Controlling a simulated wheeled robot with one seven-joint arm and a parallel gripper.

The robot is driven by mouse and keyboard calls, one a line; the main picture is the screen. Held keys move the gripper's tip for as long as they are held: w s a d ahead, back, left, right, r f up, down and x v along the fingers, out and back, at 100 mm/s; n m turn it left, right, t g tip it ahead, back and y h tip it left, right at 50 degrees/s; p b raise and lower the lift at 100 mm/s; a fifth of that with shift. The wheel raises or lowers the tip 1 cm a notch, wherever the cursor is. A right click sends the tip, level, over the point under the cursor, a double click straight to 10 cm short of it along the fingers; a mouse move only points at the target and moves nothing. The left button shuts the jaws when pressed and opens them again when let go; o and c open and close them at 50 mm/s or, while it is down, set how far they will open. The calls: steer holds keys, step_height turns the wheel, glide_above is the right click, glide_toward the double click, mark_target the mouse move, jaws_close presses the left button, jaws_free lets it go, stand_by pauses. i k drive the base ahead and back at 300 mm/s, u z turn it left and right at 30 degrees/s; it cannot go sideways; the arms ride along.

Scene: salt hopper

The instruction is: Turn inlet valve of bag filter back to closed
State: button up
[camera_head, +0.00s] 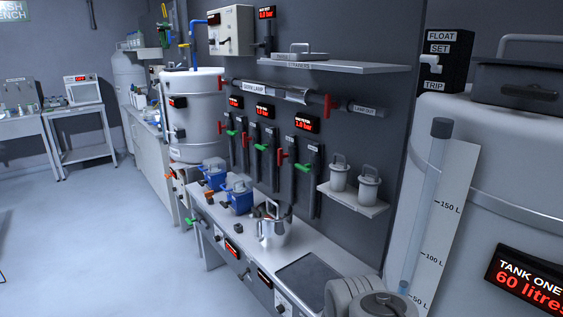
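Several valves with red and green handles sit on vertical dark pipes on the grey wall. Among them are a red handle (282,157), a green handle (261,147) and another green handle (303,167). A red handle (328,106) stands at the right end of a horizontal lamp tube (270,91). A green handle (191,220) shows low at the bench's left end. Small labels are too blurred to read, so I cannot tell which valve is the bag filter's inlet or pick out the bag filter.
A bench (262,256) below the pipes carries blue units (238,196) and a steel jug (271,230). A wall shelf (352,201) holds two lidded canisters. A large white tank (480,150) fills the right side. Floor (90,240) at left is clear.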

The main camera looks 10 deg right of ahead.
mark_target(280, 156)
steer(key=u, duration=0.65)
steer(key=i, duration=0.75)
steer(key=u, duration=0.9)
steer(key=i, duration=1.25)
steer(key=z, duration=0.3)
steer(key=i, duration=1.05)
steer(key=z, duration=1.35)
steer(key=i, duration=0.5)
steer(key=z, duration=0.3)
